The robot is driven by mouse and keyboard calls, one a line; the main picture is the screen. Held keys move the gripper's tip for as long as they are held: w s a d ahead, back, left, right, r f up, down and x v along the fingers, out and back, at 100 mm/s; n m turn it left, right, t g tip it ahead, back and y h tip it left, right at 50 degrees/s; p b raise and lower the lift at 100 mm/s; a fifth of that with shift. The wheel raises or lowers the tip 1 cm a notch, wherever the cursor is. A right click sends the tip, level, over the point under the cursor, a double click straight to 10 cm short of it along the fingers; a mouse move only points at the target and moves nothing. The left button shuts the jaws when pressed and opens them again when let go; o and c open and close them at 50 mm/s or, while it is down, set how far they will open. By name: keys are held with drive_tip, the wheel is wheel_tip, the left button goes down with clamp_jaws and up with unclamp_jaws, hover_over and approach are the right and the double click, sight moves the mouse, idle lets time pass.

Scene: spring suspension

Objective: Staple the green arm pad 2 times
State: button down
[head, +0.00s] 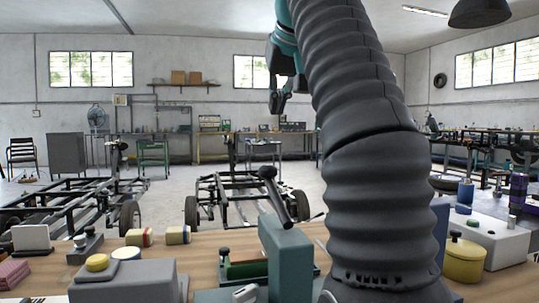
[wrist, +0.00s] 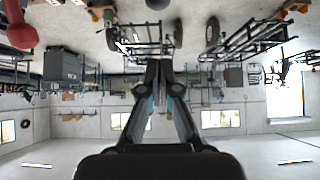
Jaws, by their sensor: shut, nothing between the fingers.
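My gripper (head: 279,101) is raised in the upper middle of the head view, high above the bench and apart from everything on it. In the wrist view its two dark fingers (wrist: 161,72) are close together with nothing held. A teal-green upright block with a black-knobbed lever (head: 287,262) stands at the bench's front middle. A low green piece (head: 243,270) lies beside it, partly hidden. I cannot tell for sure which green part is the arm pad, and no stapler is clearly recognisable.
My arm hides part of the right side. Wheeled frames (head: 250,193) stand on the floor behind. The air around my gripper is clear.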

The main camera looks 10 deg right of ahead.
hover_over(270, 169)
wheel_tip(270, 169, down, 7)
drive_tip(key=shift+s+r, duration=0.1)
drive_tip(key=shift+s, duration=0.05)
wheel_tip(270, 169, down, 2)
drive_tip(key=shift+f+b, duration=0.25)
drive_tip(key=shift+b, duration=0.8)
drive_tip(key=shift+f+b, duration=0.3)
drive_tip(key=shift+f, duration=0.45)
